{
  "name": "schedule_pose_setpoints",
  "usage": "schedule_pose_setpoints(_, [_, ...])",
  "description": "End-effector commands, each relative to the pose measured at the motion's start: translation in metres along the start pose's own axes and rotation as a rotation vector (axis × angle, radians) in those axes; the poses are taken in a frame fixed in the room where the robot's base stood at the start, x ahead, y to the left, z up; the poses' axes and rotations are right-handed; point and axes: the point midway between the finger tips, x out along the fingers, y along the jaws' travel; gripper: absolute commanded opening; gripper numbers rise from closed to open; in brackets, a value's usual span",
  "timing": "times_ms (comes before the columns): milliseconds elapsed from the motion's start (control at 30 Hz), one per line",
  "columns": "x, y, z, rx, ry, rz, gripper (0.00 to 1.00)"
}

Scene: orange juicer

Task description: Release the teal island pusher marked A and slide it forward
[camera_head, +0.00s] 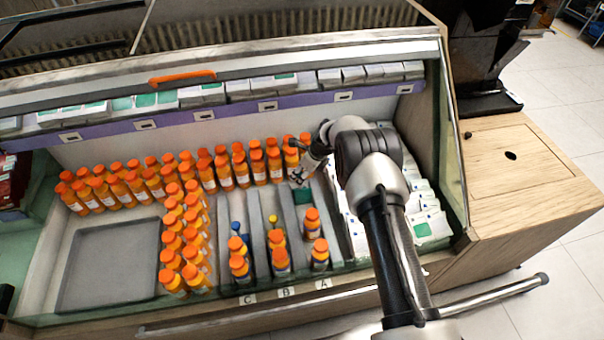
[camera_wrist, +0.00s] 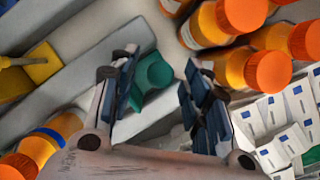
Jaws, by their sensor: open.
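The teal pusher (camera_head: 303,196) sits toward the back of the lane labelled A (camera_head: 322,284), behind two orange-capped bottles (camera_head: 312,222). In the wrist view the teal pusher (camera_wrist: 154,72) shows its rounded knob between my fingers. My gripper (camera_head: 300,176) is at the back of that lane, just above and behind the pusher. In the wrist view my gripper (camera_wrist: 158,66) is open, with one finger on either side of the knob. I cannot tell whether either finger touches it.
A lane with a yellow pusher (camera_wrist: 42,62) and one with a blue pusher (camera_head: 236,228) lie to the left. Juice bottles (camera_head: 258,165) crowd the back, close to my gripper. White cartons (camera_head: 425,215) stand on the right. An empty grey tray (camera_head: 110,265) lies at left.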

Motion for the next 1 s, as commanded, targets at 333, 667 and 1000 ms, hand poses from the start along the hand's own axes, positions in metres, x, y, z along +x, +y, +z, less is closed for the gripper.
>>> schedule_pose_setpoints(333, [-0.0006, -0.0002, 0.0003, 0.000, 0.000, 0.000, 0.33])
schedule_pose_setpoints(667, [-0.0006, -0.0001, 0.0002, 0.000, 0.000, 0.000, 0.11])
schedule_pose_setpoints(1000, [-0.0006, 0.0000, 0.0002, 0.000, 0.000, 0.000, 0.00])
